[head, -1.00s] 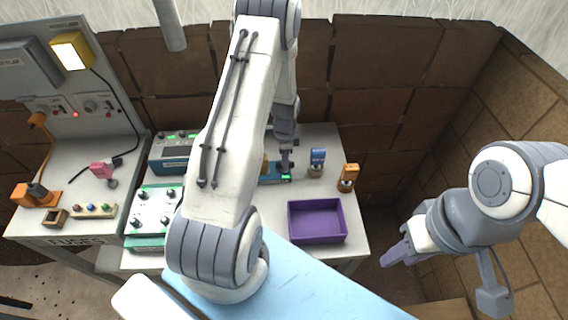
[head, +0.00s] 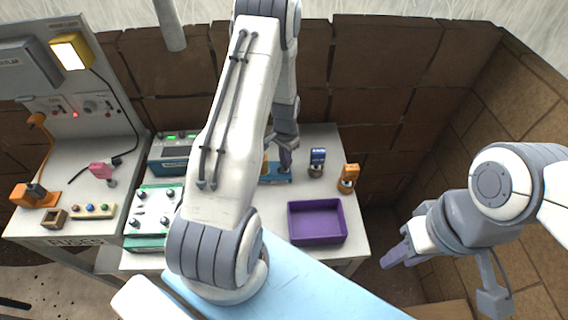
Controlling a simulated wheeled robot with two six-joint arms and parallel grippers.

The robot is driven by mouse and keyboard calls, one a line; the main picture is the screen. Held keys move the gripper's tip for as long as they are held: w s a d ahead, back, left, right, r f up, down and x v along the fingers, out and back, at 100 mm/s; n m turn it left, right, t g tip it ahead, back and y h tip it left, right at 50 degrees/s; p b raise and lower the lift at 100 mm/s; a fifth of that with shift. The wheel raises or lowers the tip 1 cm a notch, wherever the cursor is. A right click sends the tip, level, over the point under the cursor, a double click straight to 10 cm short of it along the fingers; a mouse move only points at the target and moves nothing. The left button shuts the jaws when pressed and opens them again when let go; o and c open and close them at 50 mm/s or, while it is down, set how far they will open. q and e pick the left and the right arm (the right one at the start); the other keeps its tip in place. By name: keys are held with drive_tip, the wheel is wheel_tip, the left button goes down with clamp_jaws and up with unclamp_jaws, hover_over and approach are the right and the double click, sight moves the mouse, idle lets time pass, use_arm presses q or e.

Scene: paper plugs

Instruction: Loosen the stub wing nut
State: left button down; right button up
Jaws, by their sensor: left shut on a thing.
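My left gripper (head: 287,161) reaches down at the back of the bench, behind my own arm. It is shut at the top of a small teal-blue unit (head: 275,181). The stub wing nut itself is too small and too covered by the fingers to make out, but the fingers close where it would sit. Part of the unit is hidden by my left arm. My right gripper (head: 396,254), with purple fingers, hangs off the bench at the right, away from everything; its finger gap does not show clearly.
A blue plug-like piece (head: 317,160) and an orange one (head: 349,176) stand right of the unit. An empty purple tray (head: 317,238) lies in front of them. A panel with several knobs (head: 154,211) and a teal device (head: 172,158) stand left. A stone wall closes the back.

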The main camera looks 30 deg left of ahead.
use_arm(q)
drive_tip(key=n, duration=0.4)
drive_tip(key=shift+n, duration=0.4)
drive_tip(key=n, duration=0.4)
drive_tip(key=shift+n, duration=0.4)
drive_tip(key=n, duration=0.4)
drive_tip(key=shift+n, duration=0.3)
drive_tip(key=n, duration=0.4)
drive_tip(key=shift+b, duration=0.3)
drive_tip(key=c, duration=1)
unclamp_jaws()
drive_tip(key=shift+r, duration=0.1)
drive_tip(key=shift+r+p, duration=1.5)
drive_tip(key=shift+r, duration=0.45)
drive_tip(key=shift+r, duration=0.1)
